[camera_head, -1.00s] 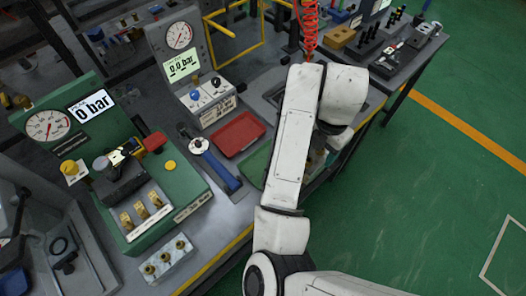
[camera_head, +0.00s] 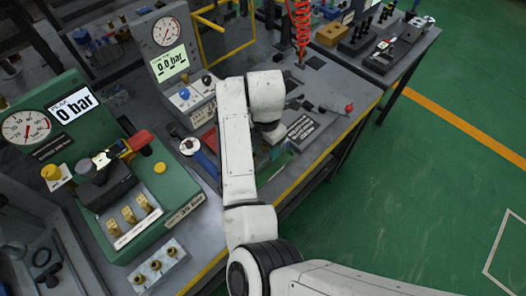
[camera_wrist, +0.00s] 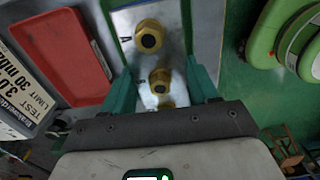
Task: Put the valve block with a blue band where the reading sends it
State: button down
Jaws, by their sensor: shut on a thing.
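My gripper (camera_wrist: 160,70) is shut on a silvery valve block (camera_wrist: 172,52) with brass fittings, its teal fingers on either side. A letter A shows on the block; I see no blue band on the visible part. In the head view my arm hides the gripper and the held block. Another valve block (camera_head: 158,266) with brass fittings lies on the bench's near edge. The green test rig (camera_head: 170,190) has a display (camera_head: 73,103) reading 0 bar. The grey gauge stand (camera_head: 160,75) has a display (camera_head: 169,63) reading 0.0 bar.
A red tray (camera_wrist: 62,58) lies left of the held block in the wrist view. A printed test-limit label (camera_wrist: 22,75) is beside it. A blue-handled tool (camera_head: 205,162) lies by the rig. A second bench (camera_head: 385,50) with tools stands at back right.

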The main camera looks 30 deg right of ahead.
aim_at(263, 153)
jog(key=shift+w+a+f, duration=0.25)
jog(key=shift+w+f, duration=0.05)
jog(key=shift+f, duration=0.1)
jog(key=shift+f+p, duration=0.3)
jog(key=shift+f, duration=1.2)
jog(key=shift+f, duration=0.1)
jog(key=shift+c, duration=1.4)
grip_release()
notch_tip(263, 153, up, 12)
jog(key=shift+r+b, duration=0.1)
jog(key=shift+b, duration=0.4)
